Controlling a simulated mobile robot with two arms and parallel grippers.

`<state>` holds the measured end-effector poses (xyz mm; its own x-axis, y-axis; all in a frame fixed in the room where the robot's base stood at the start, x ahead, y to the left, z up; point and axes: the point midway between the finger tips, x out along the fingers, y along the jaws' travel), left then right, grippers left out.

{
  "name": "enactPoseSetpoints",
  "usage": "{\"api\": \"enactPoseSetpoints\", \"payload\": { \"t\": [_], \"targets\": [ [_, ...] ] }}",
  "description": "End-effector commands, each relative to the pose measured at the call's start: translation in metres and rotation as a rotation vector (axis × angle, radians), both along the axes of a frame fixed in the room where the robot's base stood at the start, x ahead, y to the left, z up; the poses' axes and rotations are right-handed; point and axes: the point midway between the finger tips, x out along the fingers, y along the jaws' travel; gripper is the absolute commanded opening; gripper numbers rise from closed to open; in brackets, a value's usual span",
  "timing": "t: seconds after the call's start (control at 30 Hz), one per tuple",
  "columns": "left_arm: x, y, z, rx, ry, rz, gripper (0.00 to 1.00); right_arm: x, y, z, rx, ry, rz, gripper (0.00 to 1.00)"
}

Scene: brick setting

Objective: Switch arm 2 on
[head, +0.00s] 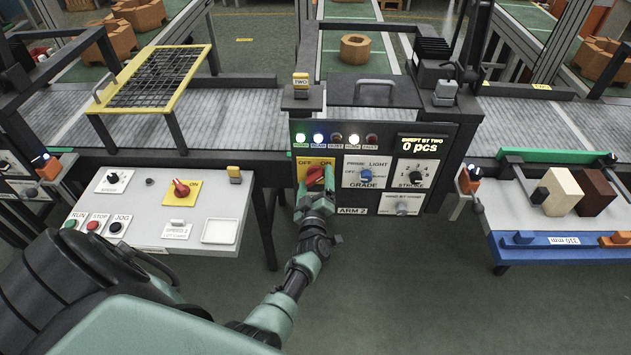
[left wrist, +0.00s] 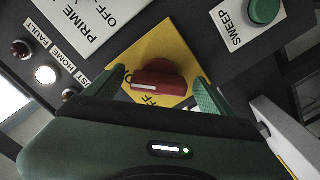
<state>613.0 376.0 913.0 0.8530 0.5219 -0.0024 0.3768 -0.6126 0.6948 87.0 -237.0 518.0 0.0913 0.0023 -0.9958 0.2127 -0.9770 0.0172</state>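The arm 2 panel (head: 425,165) is a dark box with a yellow OFF/ON plate (head: 302,163) at its lower left. My left gripper (head: 315,188) is at the knob. In the left wrist view its two green fingers stand either side of the red knob (left wrist: 160,82), open, with small gaps seeming to show. The knob's white mark is at its left end there. Part of the plate's lettering is hidden by the gripper. My right gripper is not in view.
Beside the plate are the blue PRIME/GRADE knob (head: 366,174), the STROKE dial (head: 415,174) and a lower knob (head: 402,208). A separate console (head: 150,205) at left has another red knob (head: 181,189). A blue-edged bench (head: 560,250) holds two blocks at right.

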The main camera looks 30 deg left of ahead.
Motion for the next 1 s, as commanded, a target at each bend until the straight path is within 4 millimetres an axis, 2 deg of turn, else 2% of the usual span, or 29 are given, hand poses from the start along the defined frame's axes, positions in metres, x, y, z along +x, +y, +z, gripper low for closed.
{"api": "enactPoseSetpoints", "payload": {
  "t": [0.23, 0.63, 0.8, 1.0],
  "targets": [
    [-0.006, -0.004, 0.002, 0.0, 0.0, 0.0, 0.84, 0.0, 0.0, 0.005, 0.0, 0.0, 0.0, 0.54],
    [-0.059, -0.036, 0.001, -0.001, 0.002, -0.001, 0.84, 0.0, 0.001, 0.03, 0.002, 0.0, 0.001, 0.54],
    [-0.066, -0.041, 0.001, 0.0, 0.0, 0.0, 0.84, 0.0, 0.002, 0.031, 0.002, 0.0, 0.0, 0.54],
    [-0.067, -0.041, 0.0, 0.0, -0.001, -0.001, 0.84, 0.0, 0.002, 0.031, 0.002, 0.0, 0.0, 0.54]
  ]
}}
